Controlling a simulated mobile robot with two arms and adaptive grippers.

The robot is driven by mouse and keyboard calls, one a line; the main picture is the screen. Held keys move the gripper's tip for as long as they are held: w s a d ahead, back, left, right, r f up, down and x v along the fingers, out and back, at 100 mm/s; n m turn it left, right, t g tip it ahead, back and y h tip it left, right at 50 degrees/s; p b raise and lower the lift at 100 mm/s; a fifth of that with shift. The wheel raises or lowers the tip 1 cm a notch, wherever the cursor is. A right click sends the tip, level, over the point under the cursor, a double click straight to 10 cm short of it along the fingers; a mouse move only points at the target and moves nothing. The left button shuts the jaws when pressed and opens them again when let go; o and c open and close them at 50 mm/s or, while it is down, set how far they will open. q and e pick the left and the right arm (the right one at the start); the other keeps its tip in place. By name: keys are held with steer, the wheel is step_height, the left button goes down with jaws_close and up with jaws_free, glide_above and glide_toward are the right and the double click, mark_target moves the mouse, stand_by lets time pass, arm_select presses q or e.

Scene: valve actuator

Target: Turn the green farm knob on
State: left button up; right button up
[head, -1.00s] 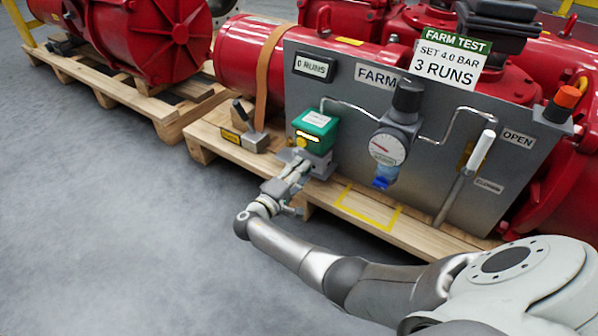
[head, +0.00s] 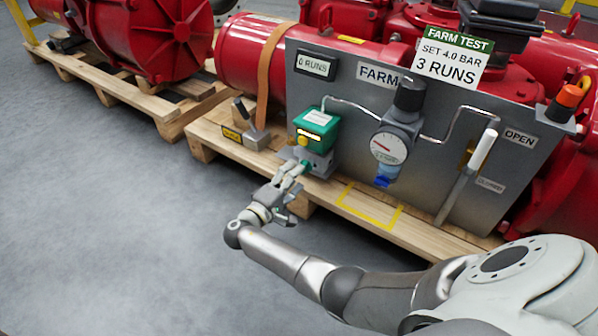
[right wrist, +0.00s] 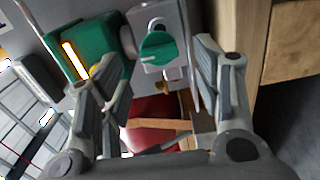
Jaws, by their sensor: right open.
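In the right wrist view, a green round knob (right wrist: 158,48) with a raised grip bar and a small white mark sits on a grey block, between the fingers of my right gripper (right wrist: 163,52). The fingers are open on either side, and I see no grip on the knob. A green box (right wrist: 95,45) with a lit yellow strip lies left of the knob; it also shows in the head view (head: 318,128). In the head view my right gripper (head: 292,170) is just in front of the grey base below that box, and I cannot make out the knob there. My left gripper is not in view.
A grey panel (head: 355,110) carries a pressure gauge (head: 388,148), a lever with a white handle (head: 480,152) and an orange button (head: 569,95). A small lever block (head: 252,137) stands left of the green box. A wooden pallet (head: 420,230) lies below; open floor is in front.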

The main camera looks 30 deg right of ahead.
steer(key=v, duration=0.8)
steer(key=shift+a, duration=0.15)
